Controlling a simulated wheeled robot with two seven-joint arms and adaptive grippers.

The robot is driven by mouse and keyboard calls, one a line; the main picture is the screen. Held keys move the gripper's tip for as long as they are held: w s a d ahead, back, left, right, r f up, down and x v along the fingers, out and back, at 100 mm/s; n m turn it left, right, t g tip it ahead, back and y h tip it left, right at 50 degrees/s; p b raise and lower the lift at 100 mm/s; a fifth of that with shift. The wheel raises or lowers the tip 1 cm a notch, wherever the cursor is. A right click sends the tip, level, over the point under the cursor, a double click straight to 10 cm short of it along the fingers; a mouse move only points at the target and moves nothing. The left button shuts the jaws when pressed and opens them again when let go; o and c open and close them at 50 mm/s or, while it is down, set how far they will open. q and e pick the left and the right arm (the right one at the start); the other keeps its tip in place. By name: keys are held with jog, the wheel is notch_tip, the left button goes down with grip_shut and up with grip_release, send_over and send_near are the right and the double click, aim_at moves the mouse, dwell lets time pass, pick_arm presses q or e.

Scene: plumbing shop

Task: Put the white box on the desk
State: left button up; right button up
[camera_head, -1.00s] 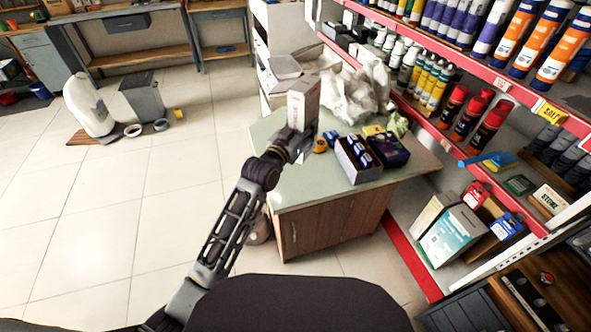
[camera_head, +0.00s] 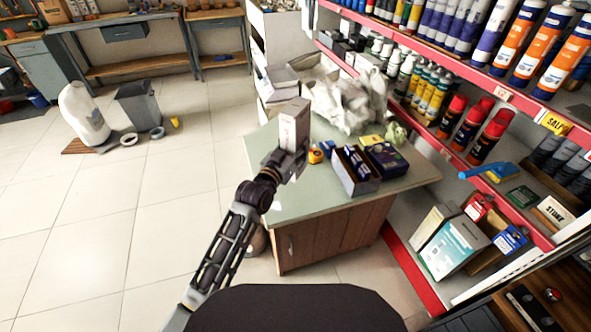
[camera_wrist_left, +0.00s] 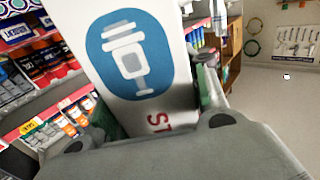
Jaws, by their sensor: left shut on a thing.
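The white box (camera_head: 294,124) is upright in my left gripper (camera_head: 290,160), over the left part of the desk (camera_head: 300,198). Whether its base touches the desk top is hidden by the gripper. In the left wrist view the white box (camera_wrist_left: 140,60) shows a blue printed picture and red letters, with a finger on each side of it. My left gripper is shut on it. My right gripper is in neither view.
The desk also holds an open box with dark blue packs (camera_head: 355,170), a dark box (camera_head: 386,158), a yellow-orange tape roll (camera_head: 315,156) and crumpled white bags (camera_head: 345,105). Stocked red-edged shelves (camera_head: 500,185) stand at the right. The desk's front left is clear.

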pick_arm(q)
notch_tip(320, 180, down, 3)
jog(key=shift+r, duration=0.15)
jog(key=shift+f, duration=0.65)
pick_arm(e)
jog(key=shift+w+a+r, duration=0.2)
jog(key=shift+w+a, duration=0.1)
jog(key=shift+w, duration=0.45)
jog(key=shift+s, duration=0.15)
pick_arm(q)
jog(key=shift+f+b, duration=0.35)
jog(key=shift+f, duration=1.5)
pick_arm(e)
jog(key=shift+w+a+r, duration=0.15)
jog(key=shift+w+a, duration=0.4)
